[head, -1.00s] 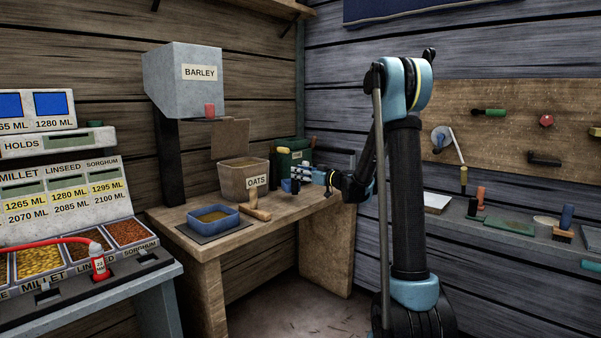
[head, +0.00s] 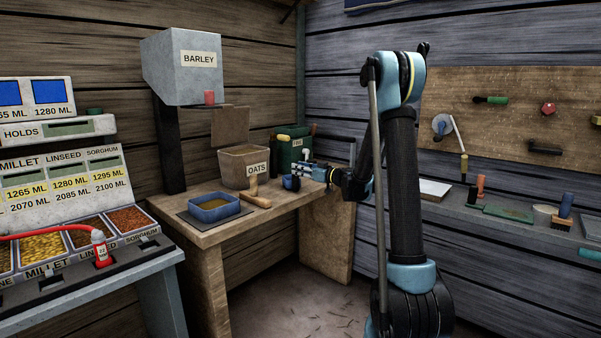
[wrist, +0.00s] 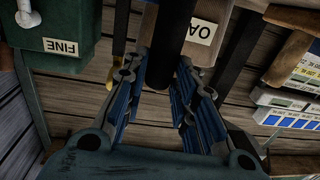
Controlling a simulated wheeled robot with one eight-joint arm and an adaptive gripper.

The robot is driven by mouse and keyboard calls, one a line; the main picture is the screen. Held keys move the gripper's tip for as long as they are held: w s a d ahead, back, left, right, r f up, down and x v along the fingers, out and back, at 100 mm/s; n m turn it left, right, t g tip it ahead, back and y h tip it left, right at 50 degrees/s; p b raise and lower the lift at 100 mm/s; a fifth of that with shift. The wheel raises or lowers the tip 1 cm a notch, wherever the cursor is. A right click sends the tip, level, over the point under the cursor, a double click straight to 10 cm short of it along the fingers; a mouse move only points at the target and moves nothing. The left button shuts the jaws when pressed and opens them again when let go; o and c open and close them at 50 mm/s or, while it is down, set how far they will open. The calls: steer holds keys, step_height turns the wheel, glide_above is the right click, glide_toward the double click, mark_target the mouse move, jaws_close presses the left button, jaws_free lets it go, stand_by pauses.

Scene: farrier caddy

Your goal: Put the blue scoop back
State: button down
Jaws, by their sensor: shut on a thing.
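The blue scoop (head: 291,183) shows as a small dark blue shape at the tip of my gripper (head: 306,172) in the head view, beside the OATS tub, near the back right of the wooden table. In the wrist view my gripper (wrist: 165,95) has its fingers on both sides of a dark round handle (wrist: 180,45), which I take to be the scoop's. My gripper is shut on it. The bowl of the scoop is hidden in the wrist view, and I cannot tell whether it touches the table.
The OATS tub (head: 232,165) is left of my gripper and the green FINE box (head: 283,147) behind it. A blue tray (head: 220,218) and a wooden-handled tool (head: 257,201) lie on the table (head: 205,240). The BARLEY hopper (head: 175,75) overhangs the back left.

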steer(key=shift+f, duration=0.4)
stand_by(0.3)
steer(key=c, duration=1.2)
jaws_free()
steer(key=v, duration=1.2)
steer(key=shift+a+f, duration=0.1)
